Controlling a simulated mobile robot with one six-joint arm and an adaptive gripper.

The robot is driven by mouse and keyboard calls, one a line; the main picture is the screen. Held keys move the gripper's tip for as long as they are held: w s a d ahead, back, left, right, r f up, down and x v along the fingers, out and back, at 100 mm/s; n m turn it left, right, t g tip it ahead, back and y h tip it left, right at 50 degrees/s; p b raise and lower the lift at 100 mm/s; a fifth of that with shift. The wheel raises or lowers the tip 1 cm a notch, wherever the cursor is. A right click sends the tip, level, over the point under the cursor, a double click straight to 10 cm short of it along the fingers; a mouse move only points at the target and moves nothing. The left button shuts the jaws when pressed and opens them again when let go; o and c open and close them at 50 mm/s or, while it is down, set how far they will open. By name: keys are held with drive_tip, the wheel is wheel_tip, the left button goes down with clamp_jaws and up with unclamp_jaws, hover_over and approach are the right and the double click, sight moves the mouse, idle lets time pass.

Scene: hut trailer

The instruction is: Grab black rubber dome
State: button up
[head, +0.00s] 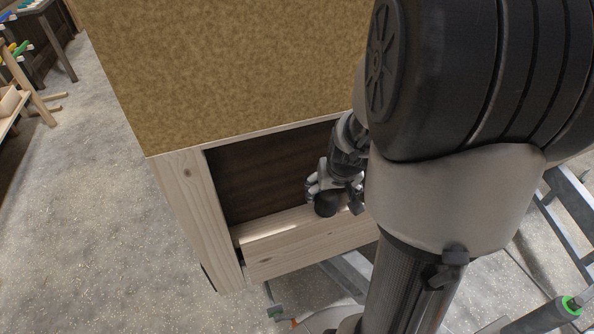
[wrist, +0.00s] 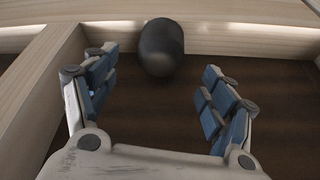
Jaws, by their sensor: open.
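The black rubber dome (wrist: 161,48) shows in the wrist view at the top middle, a dark rounded shape beside a pale wooden board. In the head view the dome (head: 325,204) is a small dark shape at the wooden box's front board, partly hidden by my gripper. My gripper (wrist: 158,92) is open, with its blue-padded fingers to the left and right of the dome and a little short of it. Nothing is between the pads. My gripper (head: 335,192) also shows in the head view, reaching down by the dome.
A wooden cabinet with a tan speckled top (head: 225,65) holds an open compartment with a dark interior (head: 260,185). A pale front board (head: 310,245) edges it. A wooden divider (wrist: 45,80) stands left of my fingers. Metal stands (head: 570,200) are at the right.

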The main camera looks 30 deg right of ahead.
sight(328, 197)
drive_tip(key=x, duration=0.1)
drive_tip(key=b+x, duration=0.1)
drive_tip(key=x, duration=0.1)
drive_tip(key=b+x, duration=0.1)
drive_tip(key=shift+s+f, duration=0.15)
drive_tip(key=shift+f, duration=0.3)
drive_tip(key=shift+w+d+f+b, duration=0.1)
drive_tip(key=shift+w+f+b, duration=0.15)
drive_tip(key=shift+f+b, duration=0.1)
drive_tip(key=shift+r, duration=0.1)
drive_tip(key=shift+c, duration=0.3)
drive_tip(key=c, duration=1.1)
